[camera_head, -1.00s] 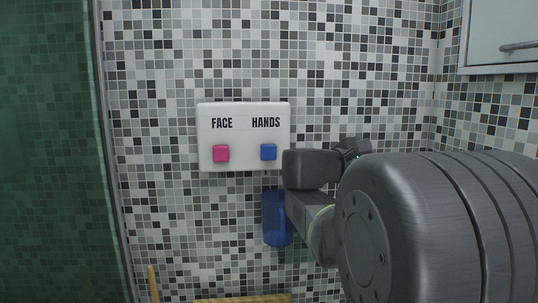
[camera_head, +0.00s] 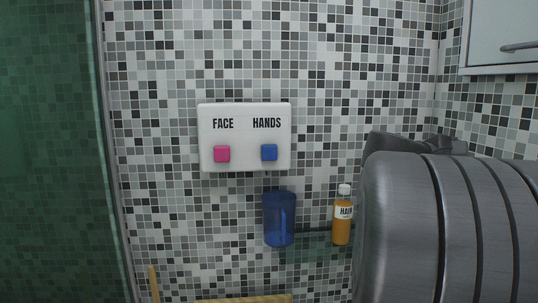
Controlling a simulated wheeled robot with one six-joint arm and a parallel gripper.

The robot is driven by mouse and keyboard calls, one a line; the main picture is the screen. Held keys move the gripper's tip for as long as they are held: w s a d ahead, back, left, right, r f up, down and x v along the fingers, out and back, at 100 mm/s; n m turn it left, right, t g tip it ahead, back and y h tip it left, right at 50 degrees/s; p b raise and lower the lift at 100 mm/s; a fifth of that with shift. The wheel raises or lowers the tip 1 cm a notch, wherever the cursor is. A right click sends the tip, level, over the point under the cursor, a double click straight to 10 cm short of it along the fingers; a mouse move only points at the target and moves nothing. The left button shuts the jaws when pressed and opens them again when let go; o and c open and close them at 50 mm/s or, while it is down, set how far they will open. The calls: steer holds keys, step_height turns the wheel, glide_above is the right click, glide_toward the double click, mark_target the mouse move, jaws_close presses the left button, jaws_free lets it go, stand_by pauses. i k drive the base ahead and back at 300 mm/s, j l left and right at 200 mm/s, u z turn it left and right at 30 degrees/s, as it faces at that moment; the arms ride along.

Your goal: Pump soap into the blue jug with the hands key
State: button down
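A white dispenser (camera_head: 245,138) is fixed to the tiled wall. It has a pink key (camera_head: 222,153) under the word FACE and a blue hands key (camera_head: 269,152) under the word HANDS. Whether there is soap in the jug cannot be told. My arm fills the right of the picture, clear of the dispenser and the jug. My gripper's fingers are not visible.
An orange bottle (camera_head: 342,222) labelled HAIR, with a white cap, stands right of the jug, close to my arm. Both stand at a glassy shelf (camera_head: 310,243). A green glass panel (camera_head: 45,150) is at the left, a cabinet (camera_head: 505,35) at top right.

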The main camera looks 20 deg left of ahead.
mark_target(269, 151)
steer(key=u, duration=0.4)
steer(key=k+u, duration=0.1)
steer(key=u, duration=0.3)
steer(key=k+u, duration=0.1)
steer(key=u, duration=0.7)
steer(key=k+l, duration=0.05)
